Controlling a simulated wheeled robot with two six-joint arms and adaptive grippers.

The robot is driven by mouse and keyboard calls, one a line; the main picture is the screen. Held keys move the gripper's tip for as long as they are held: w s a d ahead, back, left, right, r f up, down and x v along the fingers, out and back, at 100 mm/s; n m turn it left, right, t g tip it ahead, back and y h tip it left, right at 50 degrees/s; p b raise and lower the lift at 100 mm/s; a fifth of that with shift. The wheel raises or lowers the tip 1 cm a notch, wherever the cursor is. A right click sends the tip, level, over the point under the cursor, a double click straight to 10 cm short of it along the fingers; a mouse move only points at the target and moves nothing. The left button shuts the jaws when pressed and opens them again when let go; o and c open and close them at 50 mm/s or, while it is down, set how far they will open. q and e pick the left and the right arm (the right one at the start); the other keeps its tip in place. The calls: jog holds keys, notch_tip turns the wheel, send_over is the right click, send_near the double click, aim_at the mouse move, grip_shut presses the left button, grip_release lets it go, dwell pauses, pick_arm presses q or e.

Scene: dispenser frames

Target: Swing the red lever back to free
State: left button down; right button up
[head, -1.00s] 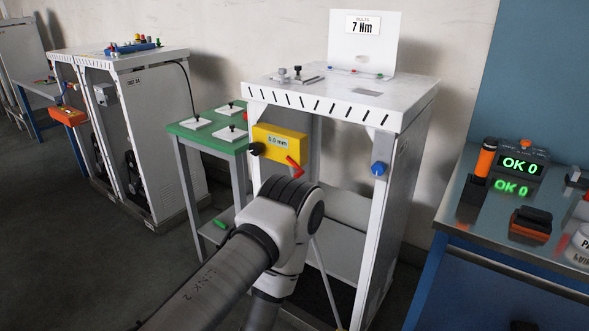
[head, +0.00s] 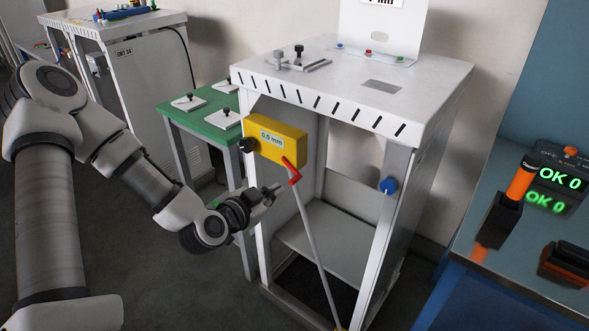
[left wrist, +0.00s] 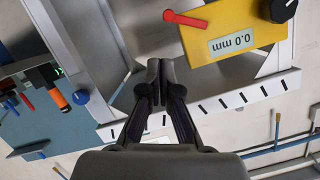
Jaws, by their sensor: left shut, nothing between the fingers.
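The red lever (head: 291,172) sits at the lower right corner of the yellow gauge box (head: 290,146), which reads 0.0 mm and is fixed to the front left of the white dispenser frame (head: 340,90). The red lever also shows in the left wrist view (left wrist: 186,20), beside the yellow box (left wrist: 222,30). My left gripper (head: 275,191) is shut and empty, just left of the lever and below the box in the head view. Its closed fingers (left wrist: 155,72) point toward the frame in the left wrist view, apart from the lever. My right gripper is not in view.
A black knob (head: 247,145) is on the box's left side. A blue knob (head: 388,186) is on the frame's right post. A grey rod (head: 315,245) slants down below the lever. A green table (head: 205,130) stands behind left. A blue workbench (head: 470,270) is at the right.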

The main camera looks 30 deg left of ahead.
pick_arm(q)
notch_tip(320, 180, up, 3)
send_near(296, 170)
jog(key=w+d+r, duration=0.2)
jog(key=w+d, duration=0.1)
jog(key=w, duration=0.1)
jog(key=f, duration=0.2)
jog(key=a+f, duration=0.1)
jog(key=shift+w+f+t, duration=0.3)
jog(key=shift+f, duration=0.1)
